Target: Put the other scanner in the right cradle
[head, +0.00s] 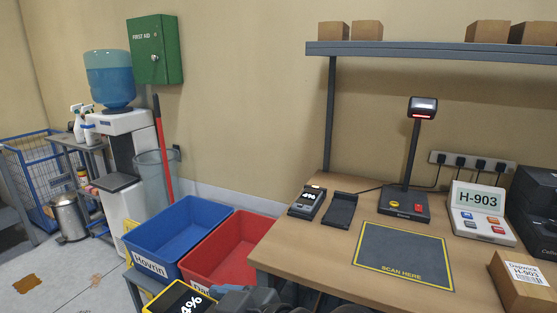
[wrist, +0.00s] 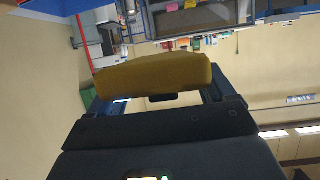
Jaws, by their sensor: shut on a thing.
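A handheld scanner (head: 180,299) with a yellow rim and a dark screen reading "4%" shows at the bottom edge of the head view. My gripper (head: 240,298) is shut on it, in front of the bins and left of the desk. In the wrist view the scanner's yellow end (wrist: 152,76) sits between my fingers. The right cradle (head: 341,210) is a flat black holder on the desk and is empty. Just left of it, another scanner (head: 308,199) with a lit screen lies in the left cradle, which it mostly hides.
A scanner stand (head: 405,202), a scan mat (head: 403,257), an H-903 display unit (head: 481,213) and a cardboard box (head: 524,283) occupy the desk. Blue (head: 176,242) and red (head: 226,250) bins stand left of the desk. A shelf (head: 430,48) hangs above. A cable runs behind the right cradle.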

